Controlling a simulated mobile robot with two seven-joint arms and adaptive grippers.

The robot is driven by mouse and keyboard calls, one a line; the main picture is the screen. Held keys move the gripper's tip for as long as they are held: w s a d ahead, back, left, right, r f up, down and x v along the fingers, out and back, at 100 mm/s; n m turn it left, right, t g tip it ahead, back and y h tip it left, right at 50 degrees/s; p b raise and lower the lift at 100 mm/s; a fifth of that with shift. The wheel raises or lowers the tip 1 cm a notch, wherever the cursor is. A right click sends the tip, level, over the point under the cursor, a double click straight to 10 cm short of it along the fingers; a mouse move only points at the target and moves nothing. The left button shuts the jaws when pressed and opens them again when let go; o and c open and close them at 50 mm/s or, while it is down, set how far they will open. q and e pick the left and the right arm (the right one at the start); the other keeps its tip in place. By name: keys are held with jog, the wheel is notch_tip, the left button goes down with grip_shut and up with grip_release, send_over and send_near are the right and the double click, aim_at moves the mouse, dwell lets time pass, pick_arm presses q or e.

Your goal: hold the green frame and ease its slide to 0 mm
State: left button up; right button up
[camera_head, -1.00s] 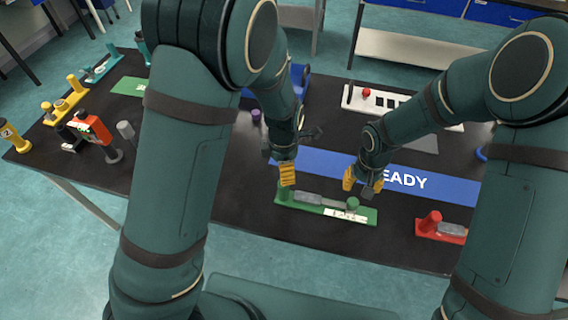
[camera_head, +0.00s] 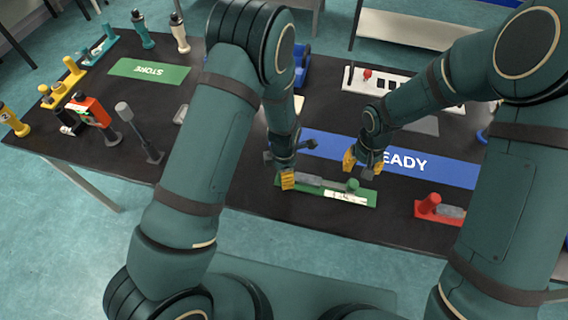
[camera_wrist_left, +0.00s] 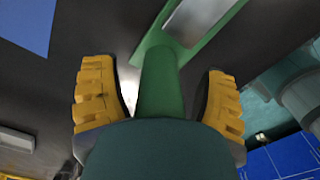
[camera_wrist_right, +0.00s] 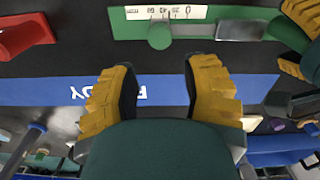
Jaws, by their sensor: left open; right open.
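The green frame (camera_head: 325,195) lies on the black table with a grey slide (camera_head: 310,181), a green knob (camera_head: 353,185) and a white scale. The right wrist view shows the scale (camera_wrist_right: 165,13), with the knob (camera_wrist_right: 160,36) beside its middle; the exact reading is unclear. My left gripper (camera_head: 287,180) is low at the frame's left end. In the left wrist view the frame's green post (camera_wrist_left: 160,85) stands between its open fingers, with gaps on both sides. My right gripper (camera_head: 362,164) is open and empty, just behind the knob and apart from it.
A red frame (camera_head: 440,208) lies to the right. A blue strip (camera_head: 420,168) with lettering runs behind the green frame. A white panel (camera_head: 395,95) with a red button stands further back. A green mat (camera_head: 150,70) and several tools are at the left.

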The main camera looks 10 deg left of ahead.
pick_arm(q)
jog(key=shift+f, duration=0.3)
jog(key=shift+c, duration=0.3)
grip_shut()
pick_arm(e)
jog(key=o, duration=0.4)
